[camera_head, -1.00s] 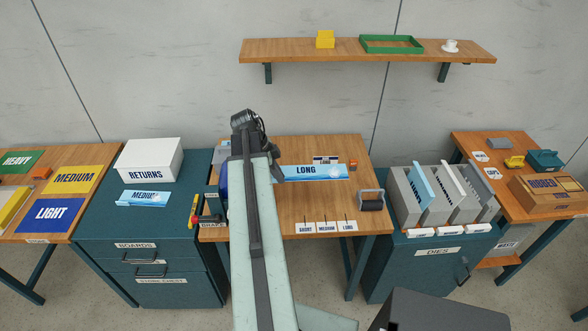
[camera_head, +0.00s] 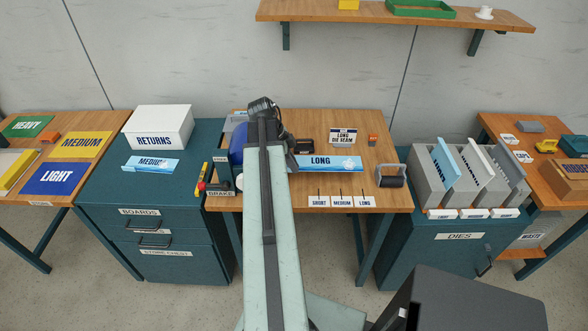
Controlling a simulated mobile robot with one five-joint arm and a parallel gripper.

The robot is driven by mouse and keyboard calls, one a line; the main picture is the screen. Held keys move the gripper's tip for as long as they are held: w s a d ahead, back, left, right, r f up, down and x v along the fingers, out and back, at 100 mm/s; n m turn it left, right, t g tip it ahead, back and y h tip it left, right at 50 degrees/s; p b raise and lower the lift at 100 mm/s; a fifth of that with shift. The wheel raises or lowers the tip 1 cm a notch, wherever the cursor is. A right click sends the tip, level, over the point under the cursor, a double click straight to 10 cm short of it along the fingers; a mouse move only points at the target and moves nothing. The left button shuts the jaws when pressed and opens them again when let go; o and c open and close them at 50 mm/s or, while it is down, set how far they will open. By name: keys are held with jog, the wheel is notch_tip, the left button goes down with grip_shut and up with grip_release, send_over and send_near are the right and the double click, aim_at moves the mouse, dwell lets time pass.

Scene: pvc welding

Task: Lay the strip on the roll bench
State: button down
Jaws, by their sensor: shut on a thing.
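The light-blue strip marked LONG (camera_head: 325,162) is at the wooden middle bench (camera_head: 300,187), in front of a small sign that reads LONG DIE SEAM (camera_head: 342,136). My gripper (camera_head: 303,147) is shut on the strip near its left end. My arm hides the fingertips and part of that end. The strip is low over the bench top or touching it; I cannot tell which. A hand roller (camera_head: 391,176) with a dark drum stands at the bench's right edge.
SHORT, MEDIUM and LONG cards (camera_head: 342,202) line the front edge. An orange block (camera_head: 373,140) sits at the back. A strip marked MEDIUM (camera_head: 151,164) lies on the left cabinet, before the RETURNS box (camera_head: 158,129). Grey die racks (camera_head: 465,175) stand right.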

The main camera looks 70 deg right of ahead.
jog(key=shift+f+b, duration=0.5)
jog(key=shift+b, duration=0.1)
jog(key=c, duration=1.6)
grip_release()
jog(key=shift+r+p, duration=0.55)
jog(key=p+v, duration=1.1)
jog(key=v, duration=0.1)
jog(key=shift+r, duration=0.1)
